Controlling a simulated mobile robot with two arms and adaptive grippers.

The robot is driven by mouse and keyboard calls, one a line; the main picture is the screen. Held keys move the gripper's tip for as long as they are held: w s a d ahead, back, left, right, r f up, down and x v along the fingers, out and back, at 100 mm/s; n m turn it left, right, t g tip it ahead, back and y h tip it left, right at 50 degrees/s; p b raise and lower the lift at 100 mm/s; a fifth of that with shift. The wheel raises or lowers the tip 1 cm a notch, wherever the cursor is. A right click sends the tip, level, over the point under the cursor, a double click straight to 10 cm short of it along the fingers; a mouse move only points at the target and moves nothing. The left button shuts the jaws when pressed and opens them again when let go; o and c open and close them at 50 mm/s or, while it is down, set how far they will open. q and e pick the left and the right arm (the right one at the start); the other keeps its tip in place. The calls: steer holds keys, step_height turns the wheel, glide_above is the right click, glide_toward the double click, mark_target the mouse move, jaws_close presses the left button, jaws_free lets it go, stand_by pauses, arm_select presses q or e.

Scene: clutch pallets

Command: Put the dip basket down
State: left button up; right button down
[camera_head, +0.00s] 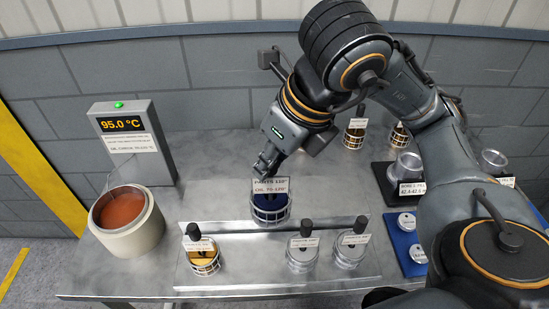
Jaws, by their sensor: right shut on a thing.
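My right gripper (268,164) points down over the middle of the table and is shut on the dip basket (270,214). The basket is a wire cage with a dark blue inside, upright, at the raised back strip of the metal stand. I cannot tell whether the basket's bottom touches the surface. My left gripper is out of view.
A round pot of reddish-brown liquid (123,208) stands left, before a 95.0 °C display (131,140). Two baskets (355,138) stand behind. A blue mat (406,247) and black blocks lie right.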

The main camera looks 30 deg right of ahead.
steer(key=shift+w+d+r, duration=0.1)
steer(key=shift+w+d, duration=0.1)
steer(key=shift+w, duration=0.05)
steer(key=shift+w+d+p, duration=0.2)
steer(key=shift+p, duration=0.35)
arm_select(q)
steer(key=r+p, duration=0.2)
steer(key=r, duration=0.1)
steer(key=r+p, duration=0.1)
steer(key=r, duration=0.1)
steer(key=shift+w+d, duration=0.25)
arm_select(e)
steer(key=w+d+f, duration=0.7)
steer(key=w+f, duration=0.2)
steer(key=f, duration=0.3)
steer(key=shift+w+f, duration=0.15)
steer(key=shift+w, duration=0.15)
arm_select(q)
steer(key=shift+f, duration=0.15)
arm_select(e)
steer(key=shift+f, duration=0.1)
